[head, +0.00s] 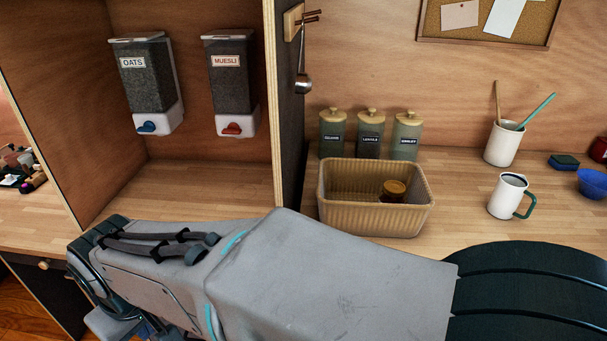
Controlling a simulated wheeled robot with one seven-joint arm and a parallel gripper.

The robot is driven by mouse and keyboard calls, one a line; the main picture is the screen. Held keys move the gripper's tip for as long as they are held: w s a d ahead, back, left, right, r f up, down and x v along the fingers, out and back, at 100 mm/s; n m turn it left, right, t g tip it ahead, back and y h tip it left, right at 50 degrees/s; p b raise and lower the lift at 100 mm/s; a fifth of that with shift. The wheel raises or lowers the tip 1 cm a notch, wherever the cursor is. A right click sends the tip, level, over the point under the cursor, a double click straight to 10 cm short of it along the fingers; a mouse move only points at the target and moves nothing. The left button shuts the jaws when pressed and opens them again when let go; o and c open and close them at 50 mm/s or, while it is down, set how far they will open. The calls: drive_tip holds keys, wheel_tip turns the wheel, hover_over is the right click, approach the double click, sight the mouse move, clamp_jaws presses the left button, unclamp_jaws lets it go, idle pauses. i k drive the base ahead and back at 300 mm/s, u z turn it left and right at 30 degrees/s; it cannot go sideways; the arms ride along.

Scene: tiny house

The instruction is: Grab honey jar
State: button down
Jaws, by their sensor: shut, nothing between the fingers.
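A small dark jar with a golden-brown lid (394,188), which looks like the honey jar, stands inside a tan ribbed basket (372,219) on the wooden counter. Only its lid and upper part show; the basket's front wall hides the rest, and I cannot read a label. My arm stretches across the lower part of the head view, in front of the basket, from the right edge to the lower left. My gripper is not visible; the arm's far end runs down out of the picture at the lower left.
Three lidded canisters (370,135) stand behind the basket. A white mug (508,196) and a white cup with utensils (502,144) are to its right. A dark upright panel (289,120) with a hanging ladle is close on its left. Oats and muesli dispensers hang further left.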

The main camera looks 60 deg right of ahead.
sight(393, 192)
drive_tip(key=z, duration=1.75)
drive_tip(key=k, duration=0.2)
drive_tip(key=z, duration=1.4)
drive_tip(key=k, duration=0.55)
drive_tip(key=z, duration=0.75)
drive_tip(key=i, duration=0.75)
drive_tip(key=u, duration=1)
drive_tip(key=i, duration=0.65)
drive_tip(key=u, duration=0.75)
